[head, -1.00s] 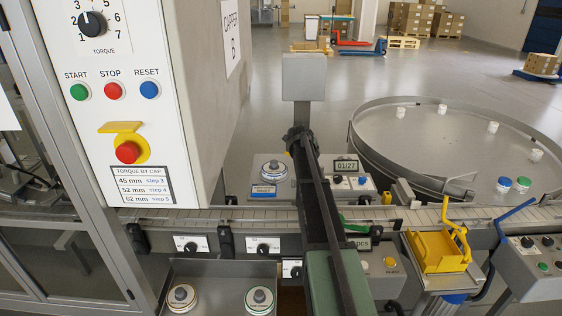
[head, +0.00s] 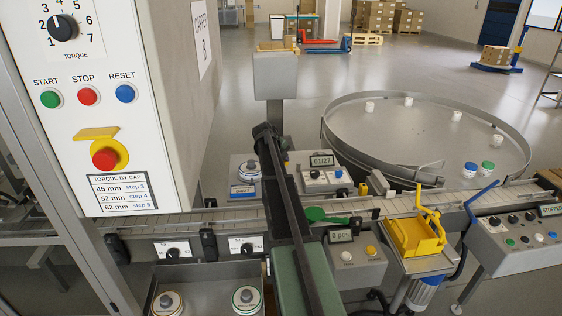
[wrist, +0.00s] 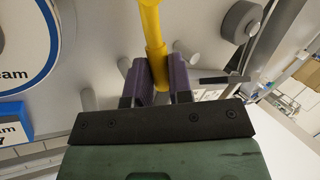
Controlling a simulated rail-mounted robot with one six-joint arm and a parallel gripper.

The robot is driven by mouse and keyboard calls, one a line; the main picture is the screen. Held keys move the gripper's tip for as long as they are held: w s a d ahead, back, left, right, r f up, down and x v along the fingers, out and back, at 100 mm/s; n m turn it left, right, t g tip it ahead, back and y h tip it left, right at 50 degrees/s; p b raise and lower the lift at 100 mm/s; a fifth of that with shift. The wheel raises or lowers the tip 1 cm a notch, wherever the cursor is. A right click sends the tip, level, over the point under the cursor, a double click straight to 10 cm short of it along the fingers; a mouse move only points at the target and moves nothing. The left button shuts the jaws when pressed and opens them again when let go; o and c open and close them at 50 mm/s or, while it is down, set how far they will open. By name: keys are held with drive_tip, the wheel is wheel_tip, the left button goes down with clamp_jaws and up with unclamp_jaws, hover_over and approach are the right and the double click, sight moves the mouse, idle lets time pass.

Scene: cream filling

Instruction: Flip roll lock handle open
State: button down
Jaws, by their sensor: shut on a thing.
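The roll lock handle (wrist: 151,28) is a yellow rod that comes down from the top of the wrist view. My gripper (wrist: 158,75) is shut on its lower end, with a purple pad on each side. A grey panel and part of a round blue-ringed label (wrist: 12,45) lie behind it. In the head view my dark arm link hides the handle and the gripper's fingers.
The conveyor (head: 180,218) runs across the middle. The capper cabinet (head: 125,150) stands at the left, and a round turntable (head: 420,130) at the right. A yellow fixture (head: 415,238) and a button box (head: 355,262) stand in front. A grey knob (wrist: 241,21) is right of the handle.

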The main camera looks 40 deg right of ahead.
drive_tip(key=c, duration=1)
unclamp_jaws()
drive_tip(key=shift+c, duration=0.2)
drive_tip(key=p+v, duration=0.9)
drive_tip(key=v, duration=0.1)
drive_tip(key=shift+a+r, duration=0.15)
drive_tip(key=shift+r, duration=0.15)
